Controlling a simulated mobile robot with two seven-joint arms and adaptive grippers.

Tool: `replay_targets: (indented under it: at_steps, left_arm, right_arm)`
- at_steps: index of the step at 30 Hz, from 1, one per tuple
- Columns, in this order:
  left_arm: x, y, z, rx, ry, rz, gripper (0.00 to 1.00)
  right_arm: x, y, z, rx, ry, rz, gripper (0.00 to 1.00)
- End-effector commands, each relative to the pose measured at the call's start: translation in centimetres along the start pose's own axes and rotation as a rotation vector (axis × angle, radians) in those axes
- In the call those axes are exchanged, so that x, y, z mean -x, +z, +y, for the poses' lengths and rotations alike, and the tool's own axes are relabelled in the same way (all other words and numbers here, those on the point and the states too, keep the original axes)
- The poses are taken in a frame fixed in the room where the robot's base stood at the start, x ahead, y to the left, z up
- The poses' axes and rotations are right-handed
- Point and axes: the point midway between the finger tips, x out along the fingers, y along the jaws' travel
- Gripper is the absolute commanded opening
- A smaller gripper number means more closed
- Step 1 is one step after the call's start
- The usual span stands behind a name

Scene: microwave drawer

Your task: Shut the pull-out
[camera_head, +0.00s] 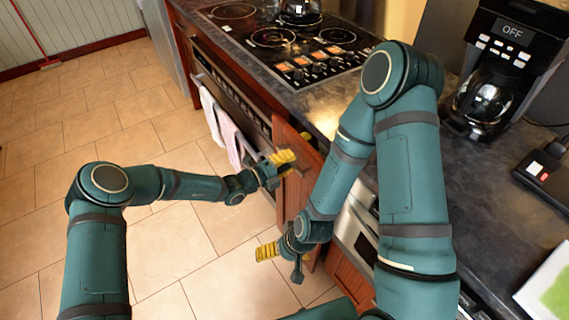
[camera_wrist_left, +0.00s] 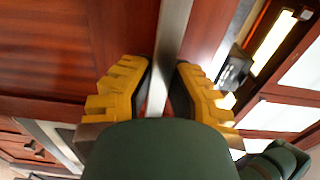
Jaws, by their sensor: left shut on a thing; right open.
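The pull-out (camera_head: 293,204) has a red-brown wooden front that stands out from the cabinet row below the counter. It looks partly open, though my arms hide much of it. My left gripper (camera_head: 283,164) is at its upper part. In the left wrist view, the yellow fingers of this gripper (camera_wrist_left: 162,95) are shut on a pale metal bar (camera_wrist_left: 171,45) that runs along the wooden front (camera_wrist_left: 60,45). My right gripper (camera_head: 283,262) is open and empty, lower down and in front of the cabinets.
The dark counter (camera_head: 480,170) holds a stove top (camera_head: 290,38), a coffee maker (camera_head: 500,70) and a black switch box (camera_head: 545,165). An oven front with towels (camera_head: 228,135) is left of the pull-out. The tiled floor (camera_head: 120,120) is clear.

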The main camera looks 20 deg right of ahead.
Motion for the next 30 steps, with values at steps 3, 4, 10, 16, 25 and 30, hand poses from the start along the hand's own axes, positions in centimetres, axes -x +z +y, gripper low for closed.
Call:
replay_targets:
  at_steps: [3, 4, 10, 16, 25, 30]
  left_arm:
    - [-0.1, 0.1, -0.1, -0.001, -0.001, -0.001, 0.00]
    - [-0.1, 0.1, -0.1, -0.001, -0.001, -0.001, 0.00]
    - [-0.1, 0.1, -0.1, -0.001, -0.001, -0.001, 0.00]
    - [-0.1, 0.1, -0.1, -0.001, -0.001, -0.001, 0.48]
    - [0.3, 0.1, 0.0, 0.000, 0.001, -0.001, 0.48]
    - [2.6, 0.1, 0.0, 0.001, 0.002, -0.003, 0.48]
  right_arm:
    - [0.0, 0.0, 0.0, 0.000, 0.000, 0.000, 1.00]
    - [0.0, 0.0, 0.0, 0.000, 0.000, 0.000, 1.00]
    - [0.0, 0.0, 0.0, 0.000, 0.000, 0.000, 1.00]
    - [0.0, 0.0, 0.0, 0.000, 0.000, 0.000, 1.00]
    - [0.0, 0.0, 0.0, 0.000, 0.000, 0.000, 1.00]
    - [0.0, 0.0, 0.0, 0.000, 0.000, 0.000, 1.00]
